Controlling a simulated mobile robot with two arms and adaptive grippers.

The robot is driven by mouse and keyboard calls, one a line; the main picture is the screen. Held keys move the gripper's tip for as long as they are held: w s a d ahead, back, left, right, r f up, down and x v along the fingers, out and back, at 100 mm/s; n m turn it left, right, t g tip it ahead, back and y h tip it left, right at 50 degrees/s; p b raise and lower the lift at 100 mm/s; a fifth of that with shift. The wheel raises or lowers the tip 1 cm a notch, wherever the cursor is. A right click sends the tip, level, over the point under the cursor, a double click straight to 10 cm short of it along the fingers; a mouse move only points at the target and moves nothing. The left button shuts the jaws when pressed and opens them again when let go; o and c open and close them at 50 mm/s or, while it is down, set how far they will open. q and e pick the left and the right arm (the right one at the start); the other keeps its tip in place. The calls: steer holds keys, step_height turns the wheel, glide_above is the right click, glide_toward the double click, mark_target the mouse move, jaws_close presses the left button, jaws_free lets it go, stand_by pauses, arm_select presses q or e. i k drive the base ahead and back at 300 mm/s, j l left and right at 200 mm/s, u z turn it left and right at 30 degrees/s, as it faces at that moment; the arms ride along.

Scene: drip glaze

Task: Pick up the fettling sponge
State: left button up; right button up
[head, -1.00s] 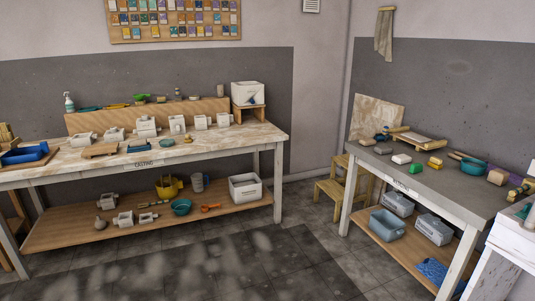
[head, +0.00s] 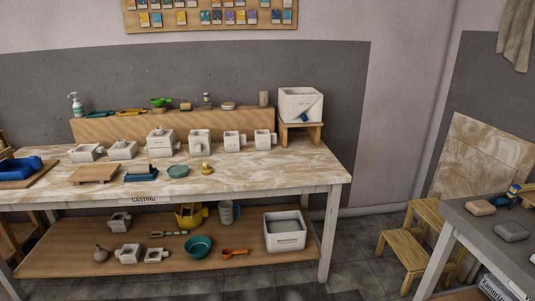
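I cannot tell for sure which item is the fettling sponge. A small yellow-tan piece (head: 207,168) sits on the casting table (head: 245,180), just right of a small green bowl (head: 178,171). A pinkish-tan block (head: 480,207) lies on the grey table (head: 465,222) at the right edge, near a grey block (head: 511,232). Neither of my grippers is in view.
White plaster moulds (head: 162,142) line the back of the casting table. A wooden board (head: 95,174) and blue tray (head: 141,174) lie in front. The lower shelf (head: 75,262) holds a white bin (head: 285,231). A wooden step stool (head: 412,250) stands between the tables.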

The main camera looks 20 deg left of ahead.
mark_target(206, 169)
steer(key=i+u, duration=0.4)
steer(key=i+l+u, duration=0.5)
steer(key=i+u, duration=0.25)
steer(key=i+l+u, duration=0.2)
steer(key=l+u, duration=0.15)
